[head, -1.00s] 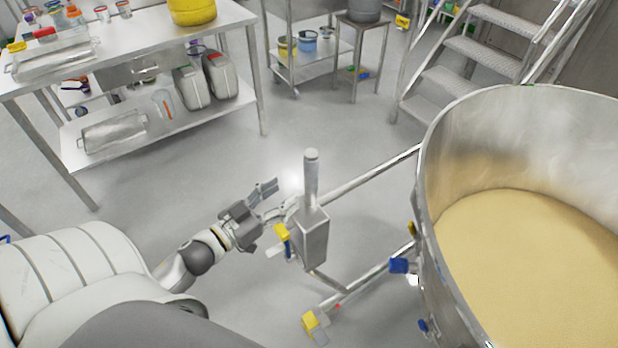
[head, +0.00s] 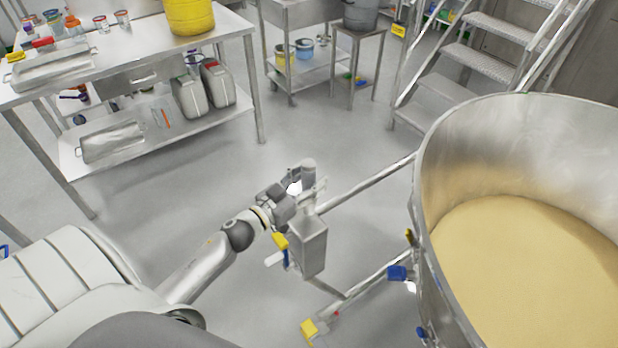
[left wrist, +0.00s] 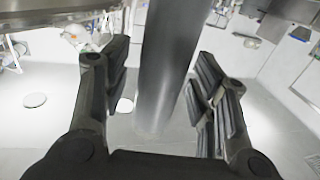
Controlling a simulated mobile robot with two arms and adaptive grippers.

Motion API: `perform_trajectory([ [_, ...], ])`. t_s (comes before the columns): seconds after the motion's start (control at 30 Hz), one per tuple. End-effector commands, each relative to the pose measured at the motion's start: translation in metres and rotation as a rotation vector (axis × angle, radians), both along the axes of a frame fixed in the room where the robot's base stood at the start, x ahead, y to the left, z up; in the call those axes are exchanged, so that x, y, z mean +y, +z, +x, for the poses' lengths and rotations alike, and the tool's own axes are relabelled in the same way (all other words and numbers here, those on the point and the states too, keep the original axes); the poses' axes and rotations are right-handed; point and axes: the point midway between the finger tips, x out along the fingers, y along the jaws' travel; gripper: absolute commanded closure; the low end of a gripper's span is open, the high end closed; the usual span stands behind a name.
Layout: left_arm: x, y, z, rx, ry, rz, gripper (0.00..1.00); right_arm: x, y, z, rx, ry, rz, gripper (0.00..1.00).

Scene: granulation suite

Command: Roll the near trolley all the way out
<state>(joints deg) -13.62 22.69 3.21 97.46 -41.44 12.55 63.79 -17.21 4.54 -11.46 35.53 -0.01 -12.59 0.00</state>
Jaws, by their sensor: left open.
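The near trolley has a large steel bowl (head: 432,215) with pale yellow powder (head: 530,250) at the right of the head view. Its frame rails (head: 365,190) run left to an upright handle post (head: 308,172) above a grey box (head: 313,247). My left gripper (head: 303,192) is at this post, just above the box. In the left wrist view the post (left wrist: 168,65) stands between the two open fingers, with a visible gap on each side. The gripper partly hides the post in the head view. My right gripper is not in view.
A steel bench (head: 225,24) with trays, jars and a yellow tub (head: 190,16) stands at the upper left. A small trolley (head: 318,72) and a stool (head: 359,32) are at the back, beside metal steps (head: 470,50).

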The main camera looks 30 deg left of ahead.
Motion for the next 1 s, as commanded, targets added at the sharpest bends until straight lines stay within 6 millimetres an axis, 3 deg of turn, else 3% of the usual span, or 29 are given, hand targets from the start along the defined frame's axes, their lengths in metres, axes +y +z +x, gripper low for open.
perform_trajectory([
  [0.3,-0.001,0.000,0.002,0.000,-0.001,0.000,0.46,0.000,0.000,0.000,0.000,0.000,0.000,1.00],
  [0.7,-0.001,0.000,0.002,0.000,-0.001,0.000,0.98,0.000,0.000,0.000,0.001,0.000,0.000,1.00],
  [1.0,0.003,0.000,-0.008,0.003,-0.002,-0.001,1.00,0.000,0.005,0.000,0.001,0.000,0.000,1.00],
])
